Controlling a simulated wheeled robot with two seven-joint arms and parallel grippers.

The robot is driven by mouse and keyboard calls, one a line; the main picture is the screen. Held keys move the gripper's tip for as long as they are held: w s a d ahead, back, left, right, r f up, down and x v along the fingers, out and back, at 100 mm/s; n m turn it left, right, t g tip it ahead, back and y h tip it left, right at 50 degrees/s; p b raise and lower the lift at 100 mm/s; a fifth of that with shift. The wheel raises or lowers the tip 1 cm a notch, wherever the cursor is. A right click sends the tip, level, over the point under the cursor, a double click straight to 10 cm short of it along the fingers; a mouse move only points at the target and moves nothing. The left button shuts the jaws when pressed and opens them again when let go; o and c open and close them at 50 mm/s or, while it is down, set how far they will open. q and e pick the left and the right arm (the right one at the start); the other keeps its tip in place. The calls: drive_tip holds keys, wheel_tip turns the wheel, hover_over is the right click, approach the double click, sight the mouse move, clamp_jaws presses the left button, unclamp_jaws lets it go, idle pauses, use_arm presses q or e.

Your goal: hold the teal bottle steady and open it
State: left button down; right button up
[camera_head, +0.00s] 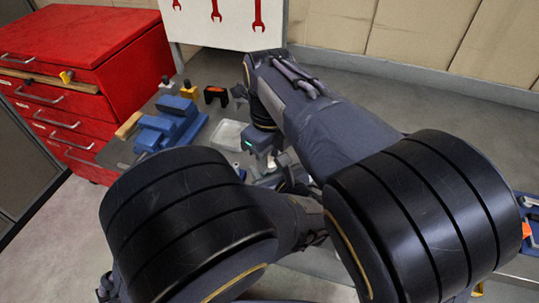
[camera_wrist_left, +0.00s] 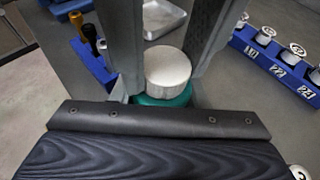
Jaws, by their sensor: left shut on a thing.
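The teal bottle (camera_wrist_left: 163,99) shows in the left wrist view with a round, pale grey cap (camera_wrist_left: 167,68) on its top. My left gripper (camera_wrist_left: 168,80) is shut on the bottle, one finger on each side, and the cap sits between the fingers. The lower part of the bottle is hidden behind the gripper's dark body. In the head view my right gripper (camera_head: 264,150) hangs over the bench near the middle. Its fingers are too small and covered to tell whether they are open. The bottle cannot be made out in the head view, where my arms cover much of the bench.
A blue vise (camera_head: 172,125) stands on the bench at the left, with a pale tray (camera_head: 229,134) beside it. A red drawer cabinet (camera_head: 85,50) stands at the far left. A blue rack (camera_wrist_left: 280,68) with several metal pieces lies right of the bottle.

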drive_tip(key=shift+c, duration=0.7)
drive_tip(key=n, duration=0.3)
clamp_jaws()
drive_tip(key=o, duration=0.9)
unclamp_jaws()
drive_tip(key=shift+o, duration=0.9)
drive_tip(key=shift+s, duration=0.1)
